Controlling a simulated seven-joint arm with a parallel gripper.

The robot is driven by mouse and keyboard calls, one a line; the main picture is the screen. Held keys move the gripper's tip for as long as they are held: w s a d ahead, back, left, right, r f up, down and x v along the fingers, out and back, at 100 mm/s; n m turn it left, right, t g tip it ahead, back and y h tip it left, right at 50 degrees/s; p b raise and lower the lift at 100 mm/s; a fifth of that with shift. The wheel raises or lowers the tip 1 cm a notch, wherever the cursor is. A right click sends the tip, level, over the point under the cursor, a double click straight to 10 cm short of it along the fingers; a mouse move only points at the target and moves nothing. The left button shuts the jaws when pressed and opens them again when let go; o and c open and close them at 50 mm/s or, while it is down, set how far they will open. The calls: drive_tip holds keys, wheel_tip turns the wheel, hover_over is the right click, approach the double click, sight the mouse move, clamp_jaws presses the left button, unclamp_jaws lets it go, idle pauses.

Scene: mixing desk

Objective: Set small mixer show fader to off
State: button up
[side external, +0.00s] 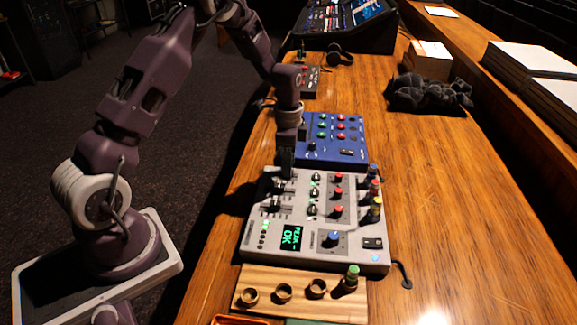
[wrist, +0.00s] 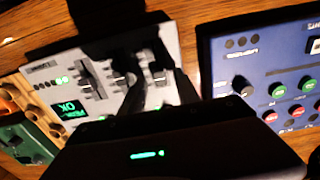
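The small mixer (side external: 335,245) is a pale grey box on the wooden desk, with a green-lit display (side external: 291,238) reading "PEAK" and "OK". Its faders (side external: 272,209) run along the left side; they also show in the wrist view (wrist: 90,78). Their labels are too small to read, so I cannot tell which is the show fader. My gripper (side external: 286,172) points down at the far left part of the mixer, over the fader area. In the wrist view, its dark fingers (wrist: 160,85) and shadow hide part of the panel. Contact with a fader cannot be made out.
A blue mixer (side external: 345,150) stands just behind the grey one. Coloured connectors (side external: 375,190) stick up along its right edge. A wooden block with rings (side external: 265,285) lies in front.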

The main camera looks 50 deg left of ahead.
drive_tip(key=shift+f, duration=0.5)
clamp_jaws()
drive_tip(key=shift+a, duration=0.1)
idle(1.0)
